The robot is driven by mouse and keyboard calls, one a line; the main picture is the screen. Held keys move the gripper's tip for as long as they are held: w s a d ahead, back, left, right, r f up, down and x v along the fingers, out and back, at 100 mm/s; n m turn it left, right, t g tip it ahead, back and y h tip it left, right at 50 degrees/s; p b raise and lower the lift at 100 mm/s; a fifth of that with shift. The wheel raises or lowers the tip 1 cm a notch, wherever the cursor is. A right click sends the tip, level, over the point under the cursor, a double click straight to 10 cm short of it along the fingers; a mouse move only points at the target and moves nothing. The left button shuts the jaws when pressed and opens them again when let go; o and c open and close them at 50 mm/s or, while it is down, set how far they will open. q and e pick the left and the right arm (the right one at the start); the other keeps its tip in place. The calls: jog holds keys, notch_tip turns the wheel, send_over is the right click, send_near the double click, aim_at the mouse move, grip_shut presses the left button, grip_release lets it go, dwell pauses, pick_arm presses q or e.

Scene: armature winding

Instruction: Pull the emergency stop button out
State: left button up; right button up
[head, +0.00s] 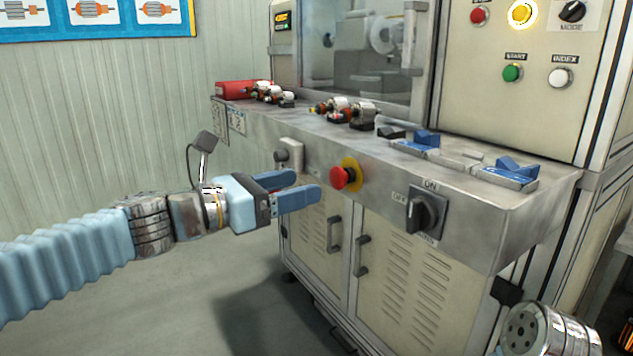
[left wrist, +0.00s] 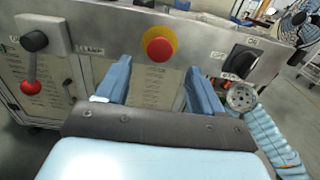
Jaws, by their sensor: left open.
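The emergency stop button (head: 344,177) is a red mushroom head on a yellow round plate, on the front face of the machine's grey bench. It also shows in the left wrist view (left wrist: 158,48), ahead of my fingers and roughly centred between them. My left gripper (head: 308,188) is open, with blue fingers pointing at the button. The fingertips are just left of the button in the head view and look apart from it. Nothing is between the fingers. My right gripper is not in view; part of my right arm shows at the lower right of the head view.
A rotary ON/OFF switch (head: 428,215) sits right of the button. A lever with a red knob (left wrist: 31,87) is on the left. Cabinet door handles (head: 362,255) stick out below. Several armatures (head: 362,114) and blue fixtures (head: 516,168) stand on the bench top.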

pick_arm(q)
jog(key=v, duration=0.7)
jog(key=shift+s+a, duration=0.25)
jog(key=shift+a, duration=0.05)
